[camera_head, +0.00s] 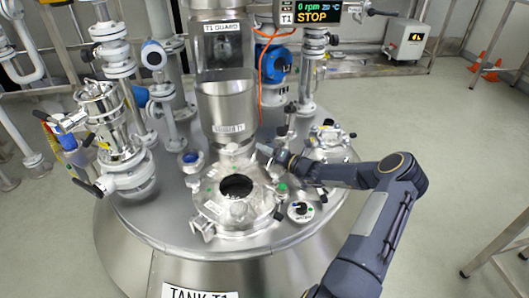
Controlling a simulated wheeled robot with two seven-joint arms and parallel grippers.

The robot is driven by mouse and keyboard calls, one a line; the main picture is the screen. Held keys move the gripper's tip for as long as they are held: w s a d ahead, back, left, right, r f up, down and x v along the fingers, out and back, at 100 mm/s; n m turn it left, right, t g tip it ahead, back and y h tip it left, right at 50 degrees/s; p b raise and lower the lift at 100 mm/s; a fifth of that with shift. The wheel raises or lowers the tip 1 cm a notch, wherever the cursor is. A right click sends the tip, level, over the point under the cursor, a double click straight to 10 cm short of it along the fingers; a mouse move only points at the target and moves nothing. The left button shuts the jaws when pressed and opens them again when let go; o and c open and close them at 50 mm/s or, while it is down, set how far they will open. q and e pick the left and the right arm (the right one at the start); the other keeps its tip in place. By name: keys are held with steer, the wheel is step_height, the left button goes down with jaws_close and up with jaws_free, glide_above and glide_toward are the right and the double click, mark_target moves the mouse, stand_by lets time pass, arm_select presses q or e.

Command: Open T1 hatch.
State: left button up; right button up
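The tank T1 (165,225) is a large steel vessel with a label on its front. On its top, near the front middle, sits the round T1 hatch (212,208), a metal disc with small fittings around its rim. A dark round area (236,186) lies in its middle; I cannot tell whether it is glass or an opening. My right gripper (268,152) reaches in from the right, behind and above the hatch's far right side. It is small and partly lost among fittings, so its fingers and any contact are unclear. My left gripper is not in view.
A steel funnel-shaped part (228,104) rises behind the hatch. Valves and pipes (110,135) crowd the left side. A second round fitting (330,143) stands behind my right forearm. A display reading STOP (312,14) is at the back. Floor is open to the right, before a railing (500,245).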

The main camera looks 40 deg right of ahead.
steer(key=shift+w, duration=0.15)
jaws_close()
steer(key=shift+r, duration=0.1)
